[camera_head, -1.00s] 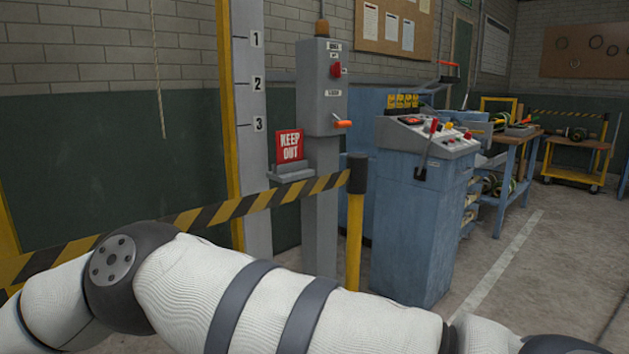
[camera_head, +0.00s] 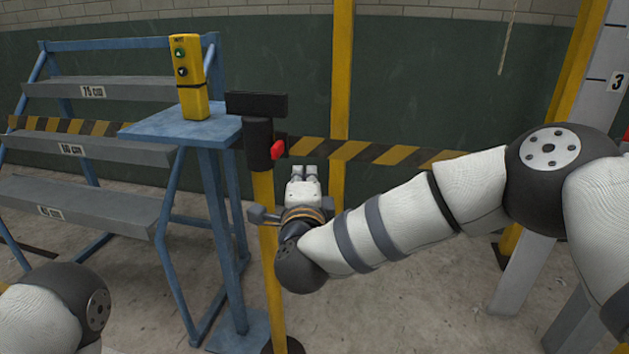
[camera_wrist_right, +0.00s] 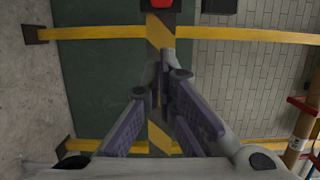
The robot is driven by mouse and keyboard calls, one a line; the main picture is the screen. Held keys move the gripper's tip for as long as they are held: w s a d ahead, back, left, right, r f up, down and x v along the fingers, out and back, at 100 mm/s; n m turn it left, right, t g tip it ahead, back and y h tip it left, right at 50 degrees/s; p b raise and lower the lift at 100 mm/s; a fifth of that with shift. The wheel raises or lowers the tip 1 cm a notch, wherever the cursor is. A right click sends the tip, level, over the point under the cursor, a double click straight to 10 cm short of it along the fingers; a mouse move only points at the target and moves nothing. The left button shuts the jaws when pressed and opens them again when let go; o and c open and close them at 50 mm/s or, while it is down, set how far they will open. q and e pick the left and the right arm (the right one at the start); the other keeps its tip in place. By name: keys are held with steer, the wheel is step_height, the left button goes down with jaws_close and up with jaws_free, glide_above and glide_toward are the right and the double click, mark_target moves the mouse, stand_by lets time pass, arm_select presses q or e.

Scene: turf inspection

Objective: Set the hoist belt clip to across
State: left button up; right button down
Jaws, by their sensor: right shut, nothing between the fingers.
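A red clip (camera_head: 277,149) sits at the black head (camera_head: 258,135) of a yellow post (camera_head: 268,230). A black-and-yellow striped belt (camera_head: 350,151) runs rightward from beside the clip, in front of the green wall. In the right wrist view, a red piece (camera_wrist_right: 160,4) shows at the top edge, cut off, with the striped belt (camera_wrist_right: 160,35) below it. My right gripper (camera_head: 303,172) is shut and empty, just below and right of the clip, apart from it in the picture. Its fingers (camera_wrist_right: 165,75) overlap the belt in the wrist view. My left gripper is out of view.
A blue stand (camera_head: 140,130) with a yellow push-button pendant (camera_head: 187,78) on it is left of the post. Grey steps (camera_head: 75,205) with height labels stand further left. A yellow upright (camera_head: 342,60) rises behind the belt. Concrete floor (camera_head: 400,290) is open below my right arm.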

steer(key=s, duration=0.3)
steer(key=shift+d, duration=0.15)
